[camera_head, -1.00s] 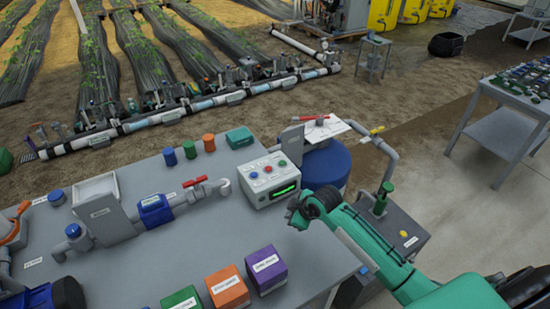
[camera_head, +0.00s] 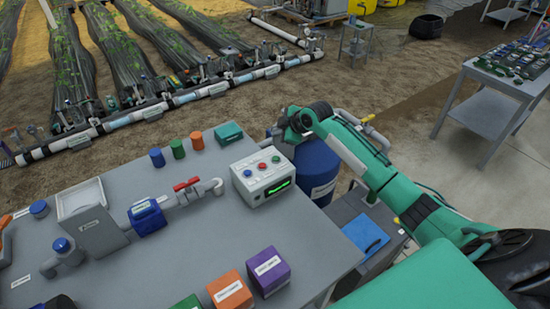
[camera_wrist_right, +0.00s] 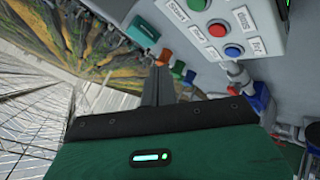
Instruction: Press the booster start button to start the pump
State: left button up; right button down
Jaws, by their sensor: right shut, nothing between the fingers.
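The grey control box (camera_head: 262,190) stands on the bench with a lit green display on its front. Its top carries a blue button (camera_head: 247,173), a red button (camera_head: 262,166) and a green button (camera_head: 275,159). The wrist view shows the green button (camera_wrist_right: 197,4) at the top edge, by a label reading "Start", then the red button (camera_wrist_right: 217,30) and the blue button (camera_wrist_right: 233,52). My right gripper (camera_head: 281,137) is shut and empty, behind and above the box, apart from the buttons. Its fingers (camera_wrist_right: 158,78) show in the wrist view. My left gripper is out of view.
A blue drum (camera_head: 317,165) stands behind the box, partly hidden by my right arm. A teal box (camera_head: 228,133) and small capped cylinders (camera_head: 177,149) stand at the bench's back edge. Piping with a red valve handle (camera_head: 187,184) lies left. Orange (camera_head: 230,292) and purple (camera_head: 268,270) boxes stand in front.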

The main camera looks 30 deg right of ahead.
jog(key=shift+f, duration=0.1)
jog(key=b, duration=0.6)
send_over(279, 160)
notch_tip(279, 160, down, 6)
jog(key=shift+a+f, duration=0.1)
jog(key=shift+f, duration=0.05)
notch_tip(279, 160, down, 2)
jog(key=shift+w+f+b, duration=0.1)
jog(key=shift+b, duration=0.3)
jog(key=shift+f, duration=0.1)
jog(key=shift+f, duration=0.15)
dwell(1.2)
jog(key=shift+f, duration=0.25)
jog(key=shift+f, duration=0.4)
dwell(0.6)
jog(key=shift+r, duration=0.1)
jog(key=shift+r+p, duration=0.6)
jog(key=shift+r, duration=0.1)
